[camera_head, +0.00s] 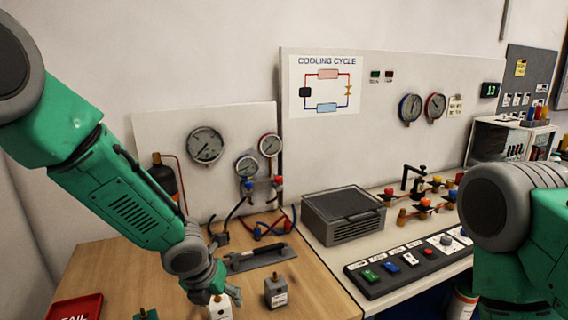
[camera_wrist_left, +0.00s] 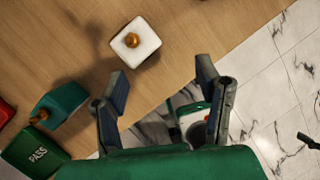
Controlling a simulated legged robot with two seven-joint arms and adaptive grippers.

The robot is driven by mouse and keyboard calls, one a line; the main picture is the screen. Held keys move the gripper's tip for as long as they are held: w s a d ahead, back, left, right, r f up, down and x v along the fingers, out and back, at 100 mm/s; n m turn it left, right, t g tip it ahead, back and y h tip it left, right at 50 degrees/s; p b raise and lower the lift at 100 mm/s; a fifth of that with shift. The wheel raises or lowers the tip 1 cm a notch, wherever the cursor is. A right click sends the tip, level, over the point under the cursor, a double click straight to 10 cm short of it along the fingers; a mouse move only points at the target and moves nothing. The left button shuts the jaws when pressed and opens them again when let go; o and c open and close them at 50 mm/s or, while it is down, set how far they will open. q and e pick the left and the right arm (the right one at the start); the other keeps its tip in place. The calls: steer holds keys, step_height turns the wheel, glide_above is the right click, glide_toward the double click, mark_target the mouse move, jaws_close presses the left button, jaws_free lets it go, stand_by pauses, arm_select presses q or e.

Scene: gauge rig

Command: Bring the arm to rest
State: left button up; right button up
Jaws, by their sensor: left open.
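My left arm comes in from the left in the head view and reaches down to the wooden table (camera_head: 110,265). Its gripper (camera_head: 208,292) is low over the front of the table, beside a white block (camera_head: 221,309). In the left wrist view the two fingers (camera_wrist_left: 163,78) stand wide apart with nothing between them. The white block with a brass knob (camera_wrist_left: 135,43) lies beyond the fingertips, apart from them. The right arm shows only as a grey and green link at the right edge of the head view; its gripper is out of frame.
A grey block (camera_head: 276,291) and a green block (camera_head: 145,314) stand near the gripper. A red tray (camera_head: 75,309) is at the left; a green PASS tray (camera_wrist_left: 35,152) shows in the wrist view. Gauges and hoses stand behind; a grey box (camera_head: 343,214) and switch panel (camera_head: 408,262) are right.

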arm_select(q)
steer(key=f+n, duration=0.1)
steer(key=s+f, duration=0.1)
steer(key=s+f+n, duration=0.1)
steer(key=shift+s+a+f+n+g, duration=0.2)
steer(key=shift+a+f+n+g, duration=0.1)
steer(key=shift+g, duration=0.1)
steer(key=s+a+f+n+g+h, duration=0.1)
steer(key=s+a+f+n, duration=0.1)
steer(key=s+f+n, duration=0.5)
steer(key=s+a+f+n+g, duration=0.1)
steer(key=s+a+f+n, duration=0.25)
steer(key=s+n, duration=0.65)
steer(key=s+a+f+n+y, duration=0.1)
steer(key=s+a+f+n, duration=0.1)
steer(key=s+a+n, duration=0.45)
steer(key=s+a+f+n+y, duration=0.2)
steer(key=s+a+n, duration=0.1)
steer(key=s+n, duration=0.6)
step_height(320, 180, down, 8)
steer(key=w+b, duration=0.1)
steer(key=b, duration=0.8)
steer(key=shift+d+n, duration=0.4)
steer(key=shift+n, duration=0.05)
arm_select(e)
step_height(320, 180, down, 9)
steer(key=shift+w+a, duration=0.2)
